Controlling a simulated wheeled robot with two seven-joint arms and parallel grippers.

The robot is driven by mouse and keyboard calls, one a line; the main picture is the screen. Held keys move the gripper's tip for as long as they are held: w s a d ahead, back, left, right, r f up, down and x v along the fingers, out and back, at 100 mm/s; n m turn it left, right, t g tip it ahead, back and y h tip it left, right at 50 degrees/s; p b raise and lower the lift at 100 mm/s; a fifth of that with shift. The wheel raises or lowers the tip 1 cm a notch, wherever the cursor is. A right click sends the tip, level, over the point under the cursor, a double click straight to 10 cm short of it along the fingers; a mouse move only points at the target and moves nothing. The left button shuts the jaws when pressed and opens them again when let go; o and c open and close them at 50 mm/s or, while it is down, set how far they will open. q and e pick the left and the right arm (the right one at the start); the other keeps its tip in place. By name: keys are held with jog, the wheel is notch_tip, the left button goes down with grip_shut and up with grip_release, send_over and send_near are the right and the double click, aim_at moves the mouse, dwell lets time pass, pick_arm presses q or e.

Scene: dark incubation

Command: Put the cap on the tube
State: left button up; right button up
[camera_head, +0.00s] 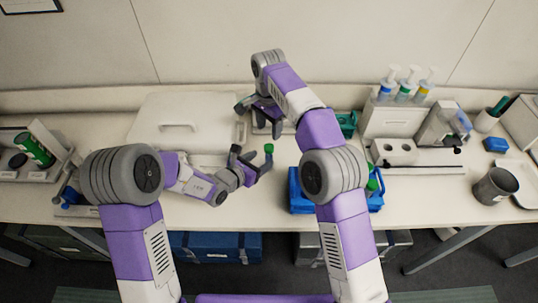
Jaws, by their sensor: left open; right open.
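A small green cap (269,148) shows at the tip of one finger of my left gripper (252,156). I cannot tell whether it touches that finger or sits on a tube behind it. My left gripper is open, low over the middle of the table. My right gripper (256,108) is open farther back, above and slightly right of the left one, beside the white box. A blue rack (300,194) stands to the right, partly hidden by my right arm. A green-topped tube (373,185) shows at its right side. No uncapped tube can be made out.
A white lidded box (183,114) stands at the back left. A teal rack (347,122) is behind my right arm. Pump bottles (406,84) stand on a white box at the back right. A grey cup (495,186) is at the far right. The front middle is clear.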

aim_at(272, 153)
pick_arm(q)
jog(key=shift+x, duration=3.85)
jog(key=shift+f, duration=0.15)
jog(key=shift+c, duration=0.2)
grip_shut()
